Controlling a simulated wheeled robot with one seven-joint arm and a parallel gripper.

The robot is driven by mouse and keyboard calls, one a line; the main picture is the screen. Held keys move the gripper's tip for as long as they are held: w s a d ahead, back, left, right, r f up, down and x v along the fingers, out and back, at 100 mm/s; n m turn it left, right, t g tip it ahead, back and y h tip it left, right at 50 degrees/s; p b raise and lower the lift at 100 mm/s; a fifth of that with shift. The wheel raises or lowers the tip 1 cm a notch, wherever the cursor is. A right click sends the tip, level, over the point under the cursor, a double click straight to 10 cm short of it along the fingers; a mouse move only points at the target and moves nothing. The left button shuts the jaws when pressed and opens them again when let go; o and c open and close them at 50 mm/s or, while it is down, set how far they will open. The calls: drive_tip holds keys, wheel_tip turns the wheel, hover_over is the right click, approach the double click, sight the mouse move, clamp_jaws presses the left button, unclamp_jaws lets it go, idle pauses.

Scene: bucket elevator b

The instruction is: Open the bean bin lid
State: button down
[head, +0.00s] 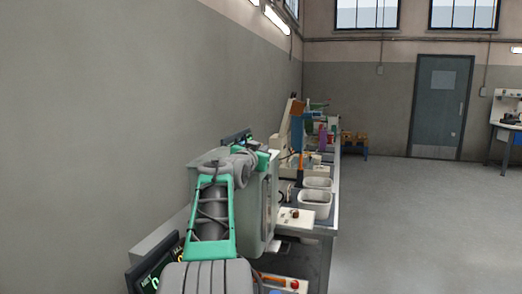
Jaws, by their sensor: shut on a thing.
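A grey-green box (256,205), apparently the bean bin, stands at the near end of the bench in the head view. My arm reaches over it and covers much of its top. My gripper (264,157) is at the box's upper edge, small and partly hidden by my own wrist. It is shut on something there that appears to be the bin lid. The fingertips and the held part are not clear. The lid's outline is hidden behind my arm, so I cannot tell how far it is raised.
Two pale open tubs (314,203) stand on the bench to the right of the box, near a cream control box (296,217). A tall cream-and-orange machine (297,120) stands further back. A dark display (152,277) is at lower left. The floor to the right is clear.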

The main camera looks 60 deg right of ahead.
drive_tip(key=r, duration=0.1)
drive_tip(key=r+p, duration=0.1)
drive_tip(key=r, duration=0.1)
drive_tip(key=shift+w+r+p, duration=0.1)
drive_tip(key=shift+w+p, duration=0.2)
drive_tip(key=shift+w, duration=0.1)
drive_tip(key=shift+a, duration=0.1)
drive_tip(key=c, duration=1.5)
unclamp_jaws()
drive_tip(key=shift+w, duration=0.15)
drive_tip(key=shift+o, duration=0.2)
drive_tip(key=shift+a+f, duration=0.2)
drive_tip(key=a, duration=0.2)
drive_tip(key=s+a+b, duration=0.1)
drive_tip(key=a, duration=0.1)
drive_tip(key=a+b, duration=0.1)
drive_tip(key=a, duration=0.2)
drive_tip(key=shift+s, duration=0.15)
drive_tip(key=shift+a, duration=0.15)
